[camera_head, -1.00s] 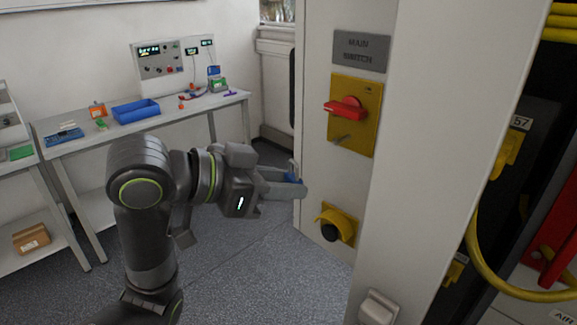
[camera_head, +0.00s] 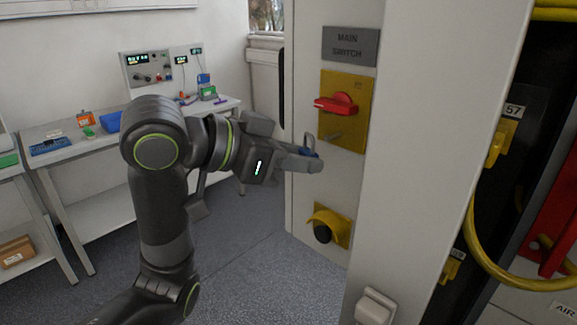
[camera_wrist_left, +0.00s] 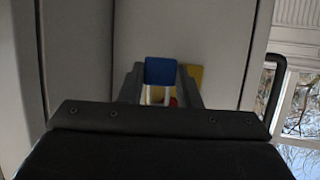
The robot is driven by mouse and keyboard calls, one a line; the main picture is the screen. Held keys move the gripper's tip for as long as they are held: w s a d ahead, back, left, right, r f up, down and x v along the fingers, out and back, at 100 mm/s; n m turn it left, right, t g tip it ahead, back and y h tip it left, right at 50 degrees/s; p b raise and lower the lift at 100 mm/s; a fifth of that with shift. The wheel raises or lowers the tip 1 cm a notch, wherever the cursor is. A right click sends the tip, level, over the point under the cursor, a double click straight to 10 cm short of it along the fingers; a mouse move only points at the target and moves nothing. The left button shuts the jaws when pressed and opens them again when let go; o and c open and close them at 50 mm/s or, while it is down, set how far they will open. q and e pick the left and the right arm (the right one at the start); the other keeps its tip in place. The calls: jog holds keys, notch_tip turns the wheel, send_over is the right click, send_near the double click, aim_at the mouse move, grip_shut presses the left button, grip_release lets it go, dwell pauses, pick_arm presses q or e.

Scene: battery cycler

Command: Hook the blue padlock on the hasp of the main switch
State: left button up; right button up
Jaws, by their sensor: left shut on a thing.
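My left gripper (camera_head: 312,160) is shut on the blue padlock (camera_head: 308,153), which is mostly hidden by the fingers in the head view. The main switch is a yellow plate (camera_head: 355,92) with a red handle (camera_head: 337,104) lying level. A small metal hasp (camera_head: 333,136) sticks out low on the plate. The gripper is just left of and a little below the hasp, with a gap seeming to remain. My right gripper is not in view.
A yellow-and-black fitting (camera_head: 329,225) juts from the cabinet below the gripper. A MAIN SWITCH sign (camera_head: 350,46) is above the plate. A pale cabinet post (camera_head: 435,120) stands to the right. A workbench (camera_head: 75,150) with a blue bin (camera_head: 107,122) is behind the arm.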

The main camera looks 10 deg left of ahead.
pick_arm(q)
jog(key=shift+w+d+f+b, duration=0.15)
jog(key=shift+w+d+b, duration=0.6)
jog(key=shift+w, duration=0.3)
jog(key=shift+w+d+b, duration=0.5)
jog(key=shift+w+d, duration=0.6)
jog(key=shift+w, duration=0.3)
jog(key=shift+f, duration=0.45)
jog(key=shift+b, duration=0.3)
jog(key=o, duration=0.9)
jog(key=shift+c, duration=0.2)
jog(key=o, duration=0.3)
jog(key=shift+s+r, duration=0.1)
jog(key=shift+s, duration=0.1)
jog(key=shift+o, duration=0.2)
jog(key=shift+r, duration=0.1)
